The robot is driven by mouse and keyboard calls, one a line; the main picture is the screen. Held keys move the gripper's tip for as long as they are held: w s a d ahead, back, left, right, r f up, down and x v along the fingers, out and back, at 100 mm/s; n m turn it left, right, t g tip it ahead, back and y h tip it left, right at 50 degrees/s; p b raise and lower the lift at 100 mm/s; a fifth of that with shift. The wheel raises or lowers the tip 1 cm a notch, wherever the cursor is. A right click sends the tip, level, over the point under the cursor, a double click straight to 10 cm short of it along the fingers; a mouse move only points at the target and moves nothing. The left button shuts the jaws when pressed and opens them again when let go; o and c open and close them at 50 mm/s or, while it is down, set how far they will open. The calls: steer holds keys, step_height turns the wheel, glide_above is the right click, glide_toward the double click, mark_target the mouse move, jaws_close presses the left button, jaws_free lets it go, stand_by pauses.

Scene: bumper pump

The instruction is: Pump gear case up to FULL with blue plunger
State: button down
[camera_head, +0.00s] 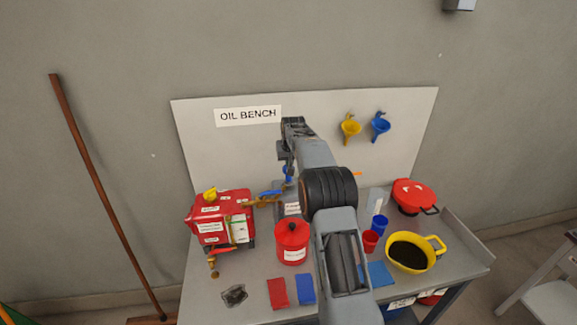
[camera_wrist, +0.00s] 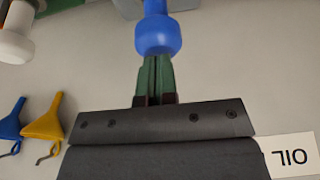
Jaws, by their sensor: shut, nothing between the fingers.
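The blue plunger knob (camera_wrist: 158,36) is in the wrist view, at the tips of my gripper (camera_wrist: 154,62). My gripper's green fingers are together with nothing between them. I cannot tell whether their tips touch the knob. In the head view, my arm hides the fingers; a small blue part (camera_head: 287,171) shows beside my wrist. A red case (camera_head: 237,203) with a yellow cap, labels and a pale panel stands on the bench at left; it appears to be the gear case. Its level and any FULL mark are too small to read.
A red lidded can (camera_head: 292,243) stands left of my forearm. A yellow pan of dark liquid (camera_head: 437,258), red cup (camera_head: 370,241), blue cup (camera_head: 380,224) and red lidded container (camera_head: 413,194) are at right. Yellow (camera_head: 350,127) and blue (camera_head: 380,124) funnels hang on the backboard.

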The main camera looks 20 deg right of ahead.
steer(key=shift+r, duration=0.1)
stand_by(0.3)
steer(key=shift+r, duration=3.4)
steer(key=shift+w, duration=0.1)
steer(key=shift+g, duration=0.4)
steer(key=f, duration=0.2)
steer(key=s+f, duration=0.1)
steer(key=f, duration=0.1)
steer(key=shift+a+f, duration=0.1)
steer(key=shift+f, duration=0.05)
steer(key=s+a+b, duration=0.1)
steer(key=s+a, duration=0.3)
steer(key=s, duration=0.9)
steer(key=s+a+f+n+b, duration=0.1)
steer(key=s+a, duration=0.4)
steer(key=s, duration=0.8)
steer(key=s+a+n+t+b, duration=0.1)
steer(key=s+a, duration=0.4)
steer(key=s, duration=0.8)
steer(key=shift+s+f+y+b, duration=0.15)
steer(key=shift+f+y+b, duration=0.25)
steer(key=shift+b, duration=0.35)
